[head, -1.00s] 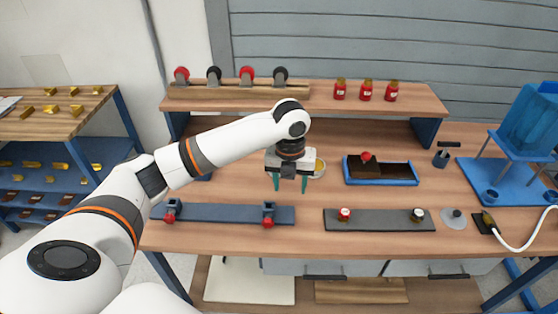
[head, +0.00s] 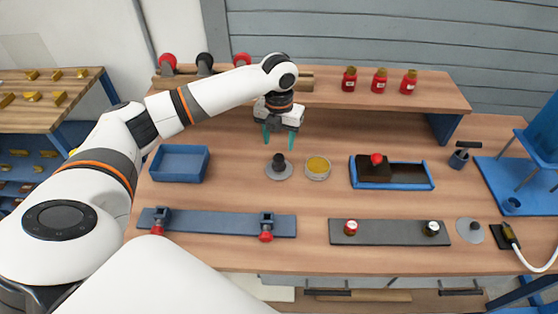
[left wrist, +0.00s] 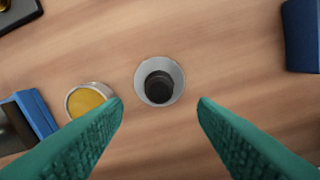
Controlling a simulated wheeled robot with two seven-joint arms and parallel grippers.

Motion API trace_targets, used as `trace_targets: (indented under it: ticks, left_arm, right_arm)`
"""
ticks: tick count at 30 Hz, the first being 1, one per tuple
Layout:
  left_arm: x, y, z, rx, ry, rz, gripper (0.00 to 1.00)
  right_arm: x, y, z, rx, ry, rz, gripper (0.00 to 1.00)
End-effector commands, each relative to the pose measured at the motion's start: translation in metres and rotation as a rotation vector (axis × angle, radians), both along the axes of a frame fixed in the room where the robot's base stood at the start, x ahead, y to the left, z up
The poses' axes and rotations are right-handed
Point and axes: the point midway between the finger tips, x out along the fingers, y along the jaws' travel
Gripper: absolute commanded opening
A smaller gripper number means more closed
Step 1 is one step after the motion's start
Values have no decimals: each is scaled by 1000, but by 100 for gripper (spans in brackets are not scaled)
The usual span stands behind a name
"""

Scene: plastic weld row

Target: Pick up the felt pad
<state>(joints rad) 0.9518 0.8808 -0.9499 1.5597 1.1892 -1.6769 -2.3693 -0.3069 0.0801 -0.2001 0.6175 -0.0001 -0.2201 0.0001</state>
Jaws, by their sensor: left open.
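A round grey disc with an upright black knob (head: 279,168), which I take to be the felt pad, lies on the wooden bench. In the left wrist view the same disc (left wrist: 160,82) shows from above, ahead of and between the fingertips, touching neither. My left gripper (head: 281,138) is open and empty, above the bench and slightly behind the disc in the head view. Its green fingers (left wrist: 160,103) also show in the left wrist view. My right gripper is not in view.
A round tin with yellow contents (head: 317,168) stands close right of the disc. A blue tray (head: 432,183) holds a dark block with a red knob (head: 376,161). An empty blue bin (head: 180,178) stands left. Clamp strips (head: 215,225) lie in front; a raised shelf (head: 330,100) is behind.

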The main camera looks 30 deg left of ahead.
Motion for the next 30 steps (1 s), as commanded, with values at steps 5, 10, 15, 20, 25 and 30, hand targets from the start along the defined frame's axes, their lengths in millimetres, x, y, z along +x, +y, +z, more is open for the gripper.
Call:
trace_targets:
  ticks: [5, 10, 15, 20, 25, 30]
  left_arm:
    - [0, 0, -16, 1, 1, 1, 53]
    - [-4, -2, -34, 0, 4, 0, 53]
    - [-6, -3, -59, 1, 2, 1, 53]
    - [-5, -3, -69, 1, 0, 0, 53]
    - [-5, -3, -69, 1, -1, 0, 53]
    - [-5, -3, -69, 1, -1, 0, 29]
  right_arm:
    - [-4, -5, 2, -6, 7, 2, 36]
    - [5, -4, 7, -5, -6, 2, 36]
    - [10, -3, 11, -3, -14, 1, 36]
    - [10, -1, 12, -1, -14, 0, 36]
    - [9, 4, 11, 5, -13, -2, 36]
    - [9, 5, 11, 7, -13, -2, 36]
